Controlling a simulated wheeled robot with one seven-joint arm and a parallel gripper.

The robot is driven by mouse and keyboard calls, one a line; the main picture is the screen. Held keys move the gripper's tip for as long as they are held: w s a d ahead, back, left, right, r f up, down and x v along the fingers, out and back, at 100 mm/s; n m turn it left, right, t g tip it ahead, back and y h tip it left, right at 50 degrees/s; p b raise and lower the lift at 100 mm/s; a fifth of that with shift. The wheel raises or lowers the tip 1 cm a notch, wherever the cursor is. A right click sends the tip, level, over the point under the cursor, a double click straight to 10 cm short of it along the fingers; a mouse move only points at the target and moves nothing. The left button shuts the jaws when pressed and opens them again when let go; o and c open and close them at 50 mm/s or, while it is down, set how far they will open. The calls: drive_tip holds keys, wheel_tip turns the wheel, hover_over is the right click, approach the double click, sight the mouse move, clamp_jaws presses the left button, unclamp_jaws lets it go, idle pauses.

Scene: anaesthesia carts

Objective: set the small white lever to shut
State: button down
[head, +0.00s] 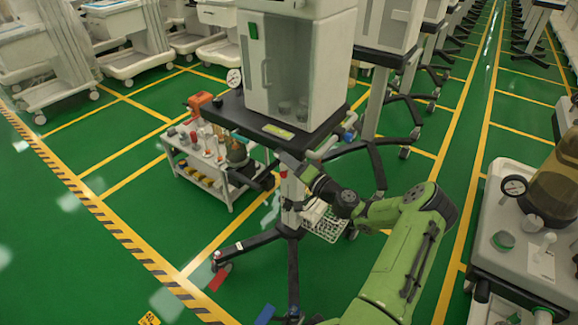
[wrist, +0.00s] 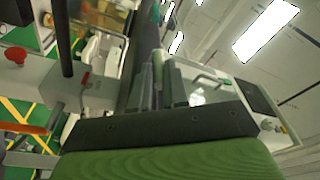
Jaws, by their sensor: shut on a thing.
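My gripper (head: 285,163) is at the front edge of the black shelf of the middle cart, just below the clear-fronted cabinet. In the wrist view its two dark fingers (wrist: 163,85) are close together. They are shut on a pale, rounded piece, which looks like the small white lever (wrist: 158,66). Only its end shows between the fingers. In the head view my gripper and the shelf edge hide it, so I cannot tell its angle.
The cabinet (head: 298,62) stands on the black shelf (head: 235,115) over a wheeled base. A low trolley (head: 200,172) with small items stands left behind it. Another cart (head: 510,225) with a gauge and amber vessel is at the right. Green floor is open at the left.

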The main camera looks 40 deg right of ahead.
drive_tip(key=c, duration=1.4)
unclamp_jaws()
drive_tip(key=shift+s, duration=0.1)
drive_tip(key=p+v, duration=0.3)
drive_tip(key=v, duration=1.2)
drive_tip(key=shift+s, duration=0.3)
drive_tip(key=shift+a, duration=0.1)
